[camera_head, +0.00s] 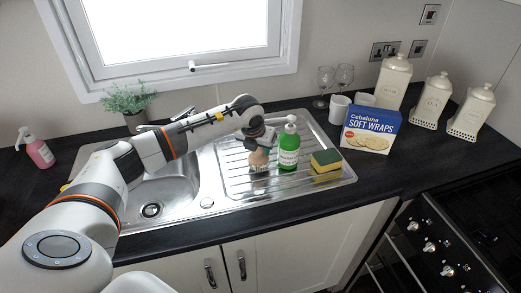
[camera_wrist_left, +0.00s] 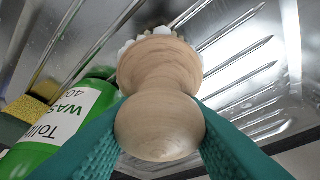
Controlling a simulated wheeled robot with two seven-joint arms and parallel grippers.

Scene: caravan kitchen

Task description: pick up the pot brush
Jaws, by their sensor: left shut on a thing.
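The pot brush (camera_head: 259,159) is a short wooden brush with a rounded knob and pale bristles. It stands upright over the ribbed drainer of the steel sink, left of the green bottle. My left gripper (camera_head: 262,143) comes down on it from above and is shut on its knob. In the left wrist view, the pot brush (camera_wrist_left: 158,100) sits between the two teal fingers (camera_wrist_left: 160,135), bristles toward the drainer. I cannot tell whether the bristles still touch the drainer. My right gripper is not in view.
The green soap bottle (camera_head: 289,148) stands close to the right of the brush. A sponge (camera_head: 326,165) lies at the drainer's right end. Behind are white mugs (camera_head: 339,108), glasses (camera_head: 325,80) and a blue wraps box (camera_head: 370,130). The sink bowl (camera_head: 165,195) is at left.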

